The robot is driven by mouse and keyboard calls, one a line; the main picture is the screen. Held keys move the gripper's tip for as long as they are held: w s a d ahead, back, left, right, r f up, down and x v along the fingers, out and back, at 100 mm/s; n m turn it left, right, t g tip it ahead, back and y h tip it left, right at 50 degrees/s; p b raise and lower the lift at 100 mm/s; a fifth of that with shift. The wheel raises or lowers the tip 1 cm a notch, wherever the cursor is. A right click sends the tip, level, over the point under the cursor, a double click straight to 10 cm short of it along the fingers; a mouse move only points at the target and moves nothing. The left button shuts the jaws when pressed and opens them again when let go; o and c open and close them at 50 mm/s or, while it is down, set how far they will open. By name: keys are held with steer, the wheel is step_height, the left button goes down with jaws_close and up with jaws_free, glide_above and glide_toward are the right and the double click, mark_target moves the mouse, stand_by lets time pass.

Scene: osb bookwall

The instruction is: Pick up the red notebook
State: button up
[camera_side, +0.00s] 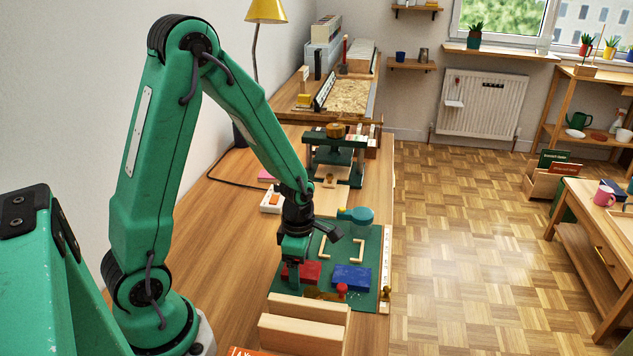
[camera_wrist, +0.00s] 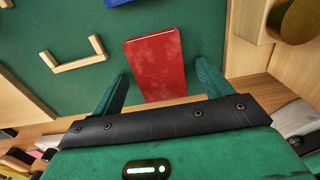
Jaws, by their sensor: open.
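The red notebook (camera_wrist: 156,65) lies flat on the green mat (camera_wrist: 70,80) in the wrist view. In the side view the red notebook (camera_side: 310,272) shows partly, with my gripper over its left part. My gripper (camera_wrist: 160,90) is open, its two green fingers apart, one to each side of the notebook's near end in the picture. In the side view my gripper (camera_side: 292,275) points down at the mat. I cannot tell the exact height of the fingertips above the mat.
A blue book (camera_side: 352,277) lies right of the red notebook. Wooden blocks (camera_side: 300,328) stand in front, and a small red-topped piece (camera_side: 342,290) stands near them. Light wooden brackets (camera_side: 343,250) and a blue-green round tool (camera_side: 357,216) lie behind. A ruler (camera_side: 386,268) edges the mat.

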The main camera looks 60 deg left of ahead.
mark_target(301, 268)
steer(key=c, duration=1.1)
steer(key=shift+r, duration=0.1)
steer(key=shift+r, duration=2)
steer(key=s+d+r, duration=0.1)
steer(key=d+r, duration=0.1)
steer(key=d, duration=0.1)
steer(key=s+d+r, duration=0.2)
steer(key=d, duration=0.2)
steer(key=s+d+r, duration=0.1)
steer(key=d+r, duration=0.1)
steer(key=d, duration=0.1)
steer(key=shift+s+d+r, duration=0.3)
steer(key=shift+d+r, duration=0.1)
